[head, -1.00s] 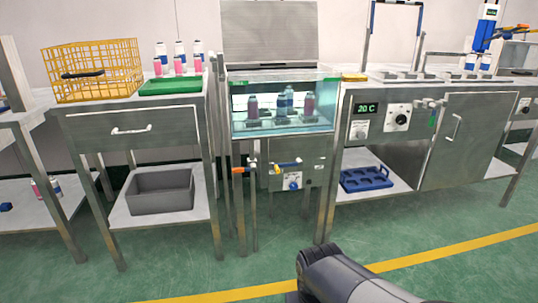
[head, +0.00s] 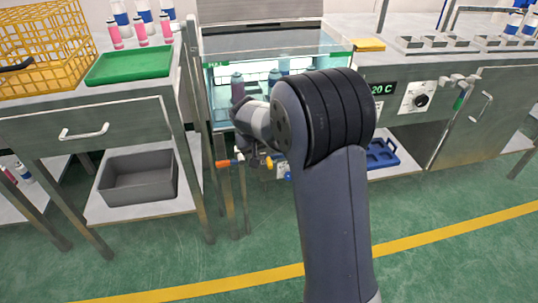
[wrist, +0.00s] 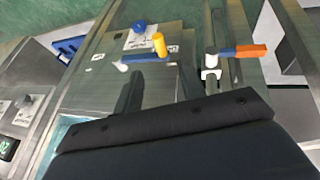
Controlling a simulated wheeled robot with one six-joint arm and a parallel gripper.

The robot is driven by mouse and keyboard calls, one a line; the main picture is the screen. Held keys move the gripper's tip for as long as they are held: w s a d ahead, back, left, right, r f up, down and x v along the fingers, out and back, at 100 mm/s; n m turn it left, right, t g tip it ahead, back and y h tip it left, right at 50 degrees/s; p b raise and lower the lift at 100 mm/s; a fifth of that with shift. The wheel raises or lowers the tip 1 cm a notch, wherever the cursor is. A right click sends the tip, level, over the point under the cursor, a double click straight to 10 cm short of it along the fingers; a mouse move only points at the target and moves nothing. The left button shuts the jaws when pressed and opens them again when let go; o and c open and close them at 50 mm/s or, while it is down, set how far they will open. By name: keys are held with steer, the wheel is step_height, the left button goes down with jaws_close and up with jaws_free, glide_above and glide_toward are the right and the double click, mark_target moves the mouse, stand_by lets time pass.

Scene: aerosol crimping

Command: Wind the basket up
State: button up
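A glass water tank (head: 219,108) stands in the middle bench with bottles (head: 238,84) inside; my arm covers much of it, and I cannot make out a basket under them. Below the tank is an orange handle (head: 223,163), also in the wrist view (wrist: 247,51), with a blue and white shaft. Left of it in the wrist view is a yellow handle (wrist: 160,45) on a blue and white lever. My gripper (wrist: 160,84) is open and empty, its two dark fingers apart, beside the panel with these handles. It touches neither handle visibly. In the head view my arm hides the fingers.
A yellow wire basket (head: 40,50) and a green tray (head: 130,65) sit on the left counter. A grey bin (head: 138,180) is on the shelf below. A blue knob (wrist: 139,26) sits near the yellow handle. Green floor in front is clear.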

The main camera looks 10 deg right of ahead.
mark_target(269, 163)
steer(key=b+x, duration=0.2)
steer(key=x, duration=0.7)
steer(key=shift+d+f, duration=0.1)
steer(key=shift+f, duration=0.15)
jaws_close()
